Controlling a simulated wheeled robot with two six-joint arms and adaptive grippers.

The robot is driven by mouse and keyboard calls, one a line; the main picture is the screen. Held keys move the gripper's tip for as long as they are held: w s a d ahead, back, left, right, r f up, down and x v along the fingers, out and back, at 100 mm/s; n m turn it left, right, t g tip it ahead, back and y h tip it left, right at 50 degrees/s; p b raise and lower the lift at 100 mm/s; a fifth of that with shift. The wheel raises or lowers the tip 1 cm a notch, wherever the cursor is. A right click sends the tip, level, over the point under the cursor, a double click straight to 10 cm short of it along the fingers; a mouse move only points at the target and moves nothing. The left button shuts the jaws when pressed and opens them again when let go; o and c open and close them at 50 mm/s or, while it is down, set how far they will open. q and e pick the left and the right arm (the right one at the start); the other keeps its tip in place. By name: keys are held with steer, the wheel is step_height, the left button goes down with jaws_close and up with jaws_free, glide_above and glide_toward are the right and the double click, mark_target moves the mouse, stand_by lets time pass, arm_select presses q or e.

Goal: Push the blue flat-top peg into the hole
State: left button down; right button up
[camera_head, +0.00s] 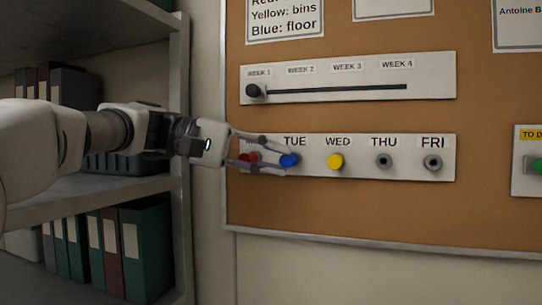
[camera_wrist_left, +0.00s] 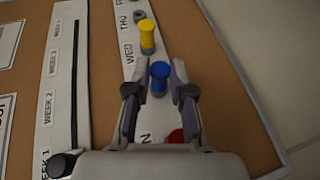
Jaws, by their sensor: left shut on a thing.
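The blue flat-top peg (camera_head: 289,160) stands out from the white day strip (camera_head: 408,172) under the TUE label. It also shows in the left wrist view (camera_wrist_left: 159,72), between the two fingers. My left gripper (camera_head: 288,159) comes in from the left, shut on the blue peg, with one fingertip on either side of it. In the left wrist view the left gripper (camera_wrist_left: 156,74) has its tips at the peg's sides. The hole behind the peg is hidden, so I cannot tell how deep the peg sits. My right gripper is not in view.
A red peg (camera_head: 248,157) is partly behind my left fingers, and a yellow peg (camera_head: 335,161) is under WED. Empty holes show under THU (camera_head: 383,161) and FRI (camera_head: 432,162). The week slider (camera_head: 255,91) is above. A shelf with binders (camera_head: 147,248) stands left.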

arm_select(q)
steer(key=shift+w, duration=0.15)
steer(key=c, duration=0.9)
jaws_free()
